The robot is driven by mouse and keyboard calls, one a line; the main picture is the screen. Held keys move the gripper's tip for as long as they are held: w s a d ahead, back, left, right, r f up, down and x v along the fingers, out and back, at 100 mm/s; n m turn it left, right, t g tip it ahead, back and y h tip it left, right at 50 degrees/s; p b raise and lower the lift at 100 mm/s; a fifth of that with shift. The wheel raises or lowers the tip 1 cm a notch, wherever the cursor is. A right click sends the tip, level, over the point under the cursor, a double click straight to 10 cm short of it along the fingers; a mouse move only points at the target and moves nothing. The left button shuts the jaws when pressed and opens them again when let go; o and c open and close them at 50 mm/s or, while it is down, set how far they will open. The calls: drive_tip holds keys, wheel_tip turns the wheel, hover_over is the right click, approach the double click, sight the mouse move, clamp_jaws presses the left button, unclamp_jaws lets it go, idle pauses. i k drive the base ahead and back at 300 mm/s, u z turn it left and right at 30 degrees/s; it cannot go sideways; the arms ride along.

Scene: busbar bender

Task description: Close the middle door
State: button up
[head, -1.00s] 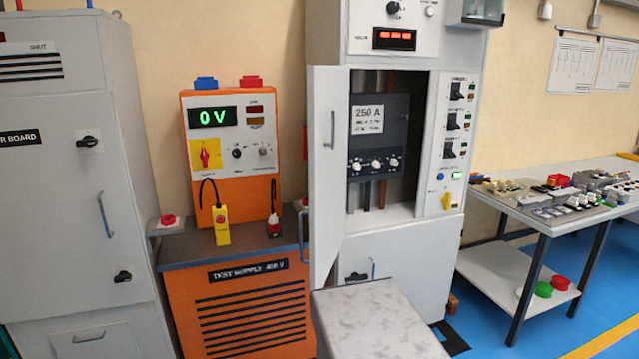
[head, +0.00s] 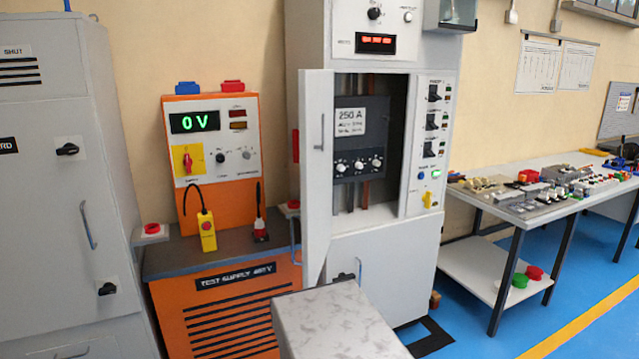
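The middle door (head: 316,170) is a tall white panel with a vertical bar handle (head: 322,132). It stands open, swung out at the left side of the white cabinet (head: 385,250). The open compartment behind it shows a dark breaker unit (head: 361,145) labelled 250 A, with copper bars above and below. The lower compartment front of the cabinet is shut and partly hidden by the door and a grey mottled block in the foreground. My gripper is not in view.
An orange test supply (head: 225,300) showing 0 V stands left of the open door. A grey cabinet (head: 60,200) is at far left. A workbench (head: 540,190) with several parts is at right. Blue floor (head: 570,290) is free in front of the bench.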

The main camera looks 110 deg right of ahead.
sight(316, 87)
drive_tip(key=z, duration=3.75)
drive_tip(key=i, duration=0.1)
drive_tip(key=u, duration=2.55)
drive_tip(key=k, duration=0.15)
drive_tip(key=z, duration=2.3)
drive_tip(key=i, duration=0.55)
drive_tip(key=u, duration=0.1)
